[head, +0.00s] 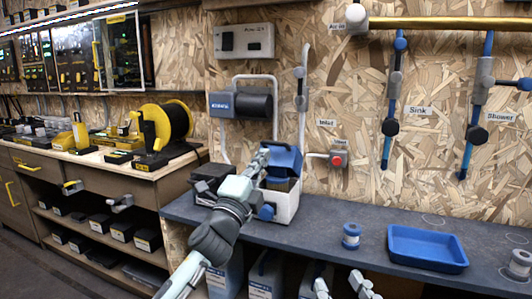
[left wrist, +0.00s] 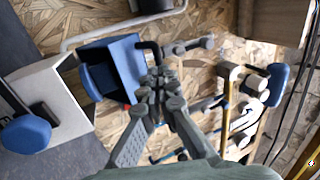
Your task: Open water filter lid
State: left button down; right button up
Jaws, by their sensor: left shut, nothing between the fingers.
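The water filter is a white box (head: 284,205) with a blue knob on its front, standing on the dark bench against the wall. Its blue lid (head: 285,158) sits at the top and looks tilted; how far it is open is hard to tell. The box (left wrist: 62,88) and lid (left wrist: 128,62) also show in the left wrist view. My left gripper (head: 262,158) is shut and empty, at the left edge of the lid; contact is unclear. Its fingers (left wrist: 160,85) show beside the lid in the wrist view. My right gripper (head: 343,288) is low at the bottom edge, fingers apart.
A blue tray (head: 427,248) and spools (head: 351,236) stand on the bench to the right. A black box (head: 212,178) sits left of the filter. Pipes and a red button (head: 337,160) are on the wall. The bench between filter and tray is mostly clear.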

pick_arm(q)
jog(key=shift+x, duration=1.4)
